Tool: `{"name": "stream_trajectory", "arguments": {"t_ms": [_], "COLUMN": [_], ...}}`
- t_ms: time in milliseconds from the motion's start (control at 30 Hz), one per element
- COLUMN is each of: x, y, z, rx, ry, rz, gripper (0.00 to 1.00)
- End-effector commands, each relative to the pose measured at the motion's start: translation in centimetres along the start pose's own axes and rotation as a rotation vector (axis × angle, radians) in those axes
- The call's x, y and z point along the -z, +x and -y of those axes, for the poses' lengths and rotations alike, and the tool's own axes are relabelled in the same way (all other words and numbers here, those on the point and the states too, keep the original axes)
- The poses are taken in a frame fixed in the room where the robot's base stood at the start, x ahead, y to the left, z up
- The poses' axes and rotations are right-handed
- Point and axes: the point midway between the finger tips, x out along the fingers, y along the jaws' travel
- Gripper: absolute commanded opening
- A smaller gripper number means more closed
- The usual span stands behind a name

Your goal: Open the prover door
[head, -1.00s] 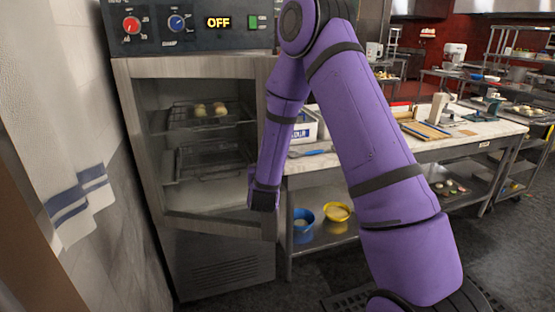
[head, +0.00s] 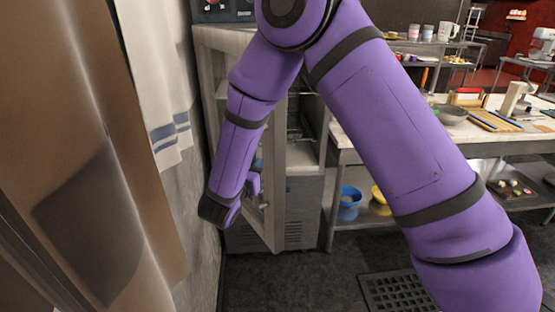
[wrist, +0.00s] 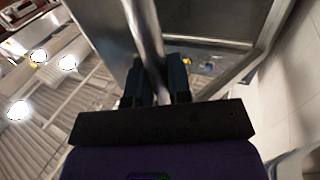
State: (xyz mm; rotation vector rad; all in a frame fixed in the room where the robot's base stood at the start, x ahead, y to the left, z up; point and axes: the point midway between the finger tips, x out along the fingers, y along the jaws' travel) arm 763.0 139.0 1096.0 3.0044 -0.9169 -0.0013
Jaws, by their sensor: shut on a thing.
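The prover (head: 303,215) stands ahead in the head view, with its control panel partly cut off at the top. Its glazed metal door (head: 277,150) is swung out toward me, hinged on the left, and a gap on its right shows part of the inside. In the wrist view, my gripper (wrist: 157,82) is shut on the door's metal bar handle (wrist: 147,30). The door's glass and frame (wrist: 262,45) lie to the right there. In the head view my arm hides the handle, the fingertips and much of the door.
A wall with a hanging towel (head: 165,90) is close on the left of the door. A worktable (head: 375,130) stands to the right, with blue (head: 349,197) and yellow bowls on its lower shelf. A floor grate (head: 395,290) lies at the front right.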

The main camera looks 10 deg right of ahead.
Motion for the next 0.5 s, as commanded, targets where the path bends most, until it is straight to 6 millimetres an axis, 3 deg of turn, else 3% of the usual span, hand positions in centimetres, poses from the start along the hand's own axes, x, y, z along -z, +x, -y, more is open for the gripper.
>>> {"name": "stream_trajectory", "arguments": {"t_ms": [200, 500], "x": [0.1, 0.1], "y": [-2.1, -2.8], "z": [2.2, 3.0], "rx": [0.003, 0.000], "ry": [0.002, 0.002], "rz": [-0.002, -0.002], "gripper": [0.00, 0.00]}}
